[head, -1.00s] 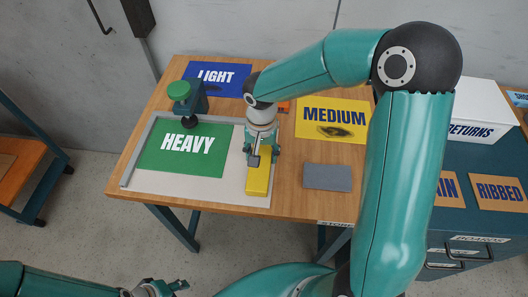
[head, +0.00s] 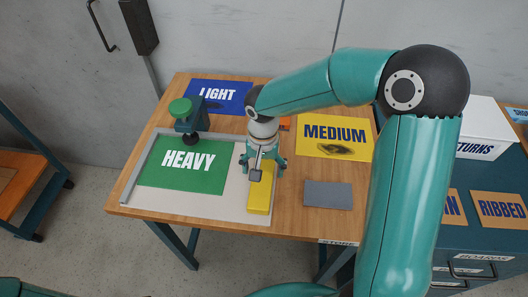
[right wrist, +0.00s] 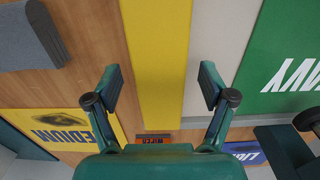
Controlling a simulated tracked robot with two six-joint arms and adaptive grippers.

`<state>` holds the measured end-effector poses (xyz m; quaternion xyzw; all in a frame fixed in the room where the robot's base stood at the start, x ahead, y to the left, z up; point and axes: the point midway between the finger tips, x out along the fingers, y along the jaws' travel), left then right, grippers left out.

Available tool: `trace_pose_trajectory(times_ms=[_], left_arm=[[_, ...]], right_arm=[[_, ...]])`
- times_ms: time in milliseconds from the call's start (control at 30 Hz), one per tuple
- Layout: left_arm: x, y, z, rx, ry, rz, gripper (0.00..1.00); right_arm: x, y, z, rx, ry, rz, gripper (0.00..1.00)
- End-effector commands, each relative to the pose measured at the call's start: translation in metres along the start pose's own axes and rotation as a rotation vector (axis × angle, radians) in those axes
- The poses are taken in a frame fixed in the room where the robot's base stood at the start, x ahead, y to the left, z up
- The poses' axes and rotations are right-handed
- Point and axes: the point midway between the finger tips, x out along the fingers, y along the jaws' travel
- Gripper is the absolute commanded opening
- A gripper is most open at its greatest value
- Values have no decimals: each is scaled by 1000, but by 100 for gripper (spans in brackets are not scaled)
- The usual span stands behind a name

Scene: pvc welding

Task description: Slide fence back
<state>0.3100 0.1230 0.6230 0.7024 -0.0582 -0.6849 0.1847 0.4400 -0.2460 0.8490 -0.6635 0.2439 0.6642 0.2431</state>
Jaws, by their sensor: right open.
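A long yellow bar (head: 259,198), which looks like the fence, lies along the right edge of the pale board (head: 175,205) on the wooden table. My right gripper (head: 263,165) is over the far part of the bar, pointing down, and hides that part. In the right wrist view the open fingers (right wrist: 160,85) stand on either side of the yellow bar (right wrist: 162,55), with gaps between them and it. Whether they reach down to its height I cannot tell. My left gripper is out of the picture.
A green HEAVY sheet (head: 182,165) lies on the board, inside a grey rail (head: 137,168). A green-knobbed clamp (head: 188,115) stands at its back corner. A grey block (head: 328,194) and a yellow MEDIUM card (head: 335,133) lie to the right. An orange item (right wrist: 153,140) lies beyond the bar.

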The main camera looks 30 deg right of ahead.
Motion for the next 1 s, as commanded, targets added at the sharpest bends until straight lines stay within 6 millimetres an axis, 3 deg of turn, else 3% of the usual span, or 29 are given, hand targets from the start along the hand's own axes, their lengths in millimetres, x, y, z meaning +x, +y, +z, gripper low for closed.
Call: trace_pose_trajectory(times_ms=[300,500,700,1000], left_arm=[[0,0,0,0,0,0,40],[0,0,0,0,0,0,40],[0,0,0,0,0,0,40],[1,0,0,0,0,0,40]], right_arm=[[-62,-1,0,-1,4,-4,82],[-93,0,0,0,1,-3,82],[-105,0,0,-1,-1,0,82],[-105,1,0,-1,-2,0,82]])
